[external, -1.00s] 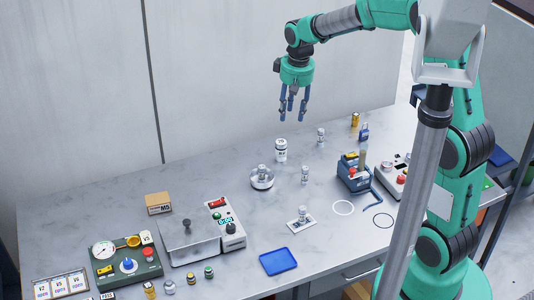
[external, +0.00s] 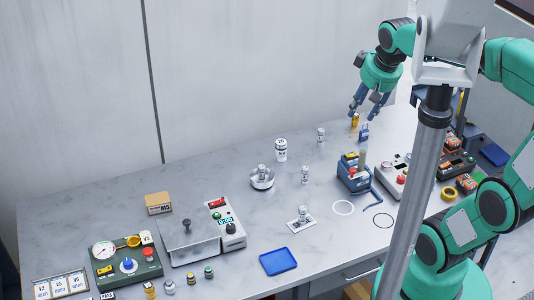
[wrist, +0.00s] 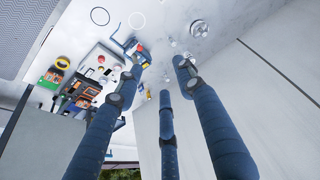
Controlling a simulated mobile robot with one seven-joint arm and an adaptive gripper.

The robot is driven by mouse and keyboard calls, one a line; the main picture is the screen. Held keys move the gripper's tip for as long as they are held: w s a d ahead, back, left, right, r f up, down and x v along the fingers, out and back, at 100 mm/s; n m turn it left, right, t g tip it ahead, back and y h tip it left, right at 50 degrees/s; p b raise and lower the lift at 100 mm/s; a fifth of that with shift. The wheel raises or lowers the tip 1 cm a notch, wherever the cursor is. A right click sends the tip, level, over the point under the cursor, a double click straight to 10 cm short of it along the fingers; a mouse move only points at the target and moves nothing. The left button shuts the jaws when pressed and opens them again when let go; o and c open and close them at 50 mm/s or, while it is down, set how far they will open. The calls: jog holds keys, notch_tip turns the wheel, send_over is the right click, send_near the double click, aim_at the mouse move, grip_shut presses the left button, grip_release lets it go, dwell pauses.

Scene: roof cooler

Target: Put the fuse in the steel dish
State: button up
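The steel dish (external: 263,184) is a small round metal dish near the middle of the bench, with a small metallic piece in it. It also shows in the wrist view (wrist: 199,30). I cannot tell for sure which piece is the fuse. A small yellow cylinder (external: 355,121) stands at the back right, and small pale labelled cylinders stand around the dish (external: 305,175), farther back (external: 320,134) and on a white card (external: 303,213). My gripper (external: 362,113) is open and empty, its fingers spread, near the yellow cylinder in the picture.
A larger white jar (external: 281,150) stands behind the dish. A blue tool holder (external: 352,179) and a blue padlock (external: 364,133) are to the right. The rear wall is close.

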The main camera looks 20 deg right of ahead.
jog(key=s+d+t, duration=0.1)
jog(key=s+d, duration=0.1)
jog(key=s, duration=0.8)
jog(key=shift+f+m, duration=0.3)
jog(key=shift+f, duration=0.15)
jog(key=shift+d+f, duration=0.1)
notch_tip(320, 180, down, 2)
jog(key=shift+f+b, duration=0.1)
jog(key=shift+b, duration=1.1)
